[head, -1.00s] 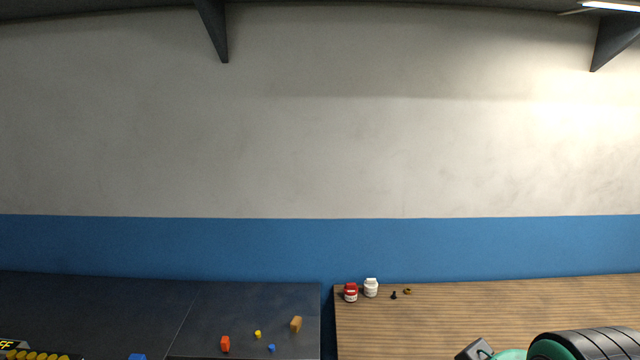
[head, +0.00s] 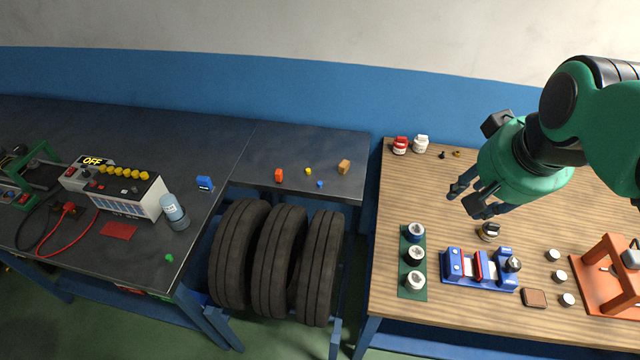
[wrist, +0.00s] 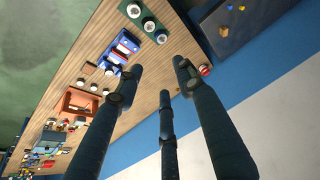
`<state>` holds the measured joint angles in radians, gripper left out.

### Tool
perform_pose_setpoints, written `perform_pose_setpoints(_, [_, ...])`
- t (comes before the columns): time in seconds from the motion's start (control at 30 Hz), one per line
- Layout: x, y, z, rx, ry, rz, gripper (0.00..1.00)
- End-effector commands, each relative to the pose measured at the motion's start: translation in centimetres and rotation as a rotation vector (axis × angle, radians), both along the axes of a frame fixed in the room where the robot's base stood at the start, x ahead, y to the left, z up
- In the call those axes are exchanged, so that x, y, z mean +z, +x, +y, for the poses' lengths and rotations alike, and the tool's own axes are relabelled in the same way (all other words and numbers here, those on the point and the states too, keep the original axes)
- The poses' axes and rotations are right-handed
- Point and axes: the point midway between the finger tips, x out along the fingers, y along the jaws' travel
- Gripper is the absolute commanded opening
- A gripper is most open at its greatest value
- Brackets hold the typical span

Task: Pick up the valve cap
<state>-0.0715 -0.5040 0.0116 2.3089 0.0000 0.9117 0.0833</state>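A small black piece (head: 442,155), which may be the valve cap, stands at the back left of the wooden bench (head: 400,190). A small brass ring-like piece (head: 457,153) lies just right of it. Both are too small to identify surely. My gripper (head: 470,198) hangs above the bench, in front of and to the right of these pieces and apart from them. In the wrist view its three dark fingers (wrist: 158,76) are spread with nothing between them. The black piece cannot be made out in the wrist view.
A red jar (head: 400,145) and a white jar (head: 420,143) stand left of the small pieces. A green strip with cups (head: 403,285), a blue fixture (head: 466,283) and an orange stand (head: 592,300) occupy the bench front. Tyres (head: 276,262) hang left of the bench.

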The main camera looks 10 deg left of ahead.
Motion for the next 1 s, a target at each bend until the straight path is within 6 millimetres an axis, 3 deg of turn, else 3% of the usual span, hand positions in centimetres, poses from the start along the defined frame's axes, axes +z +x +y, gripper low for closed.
perform_pose_setpoints(0.53, [0.1,12.7,5.6,-0.007,0.025,0.103,0.38])
perform_pose_setpoints(1.0, [-3.6,22.9,12.1,-0.016,0.032,0.187,0.38])
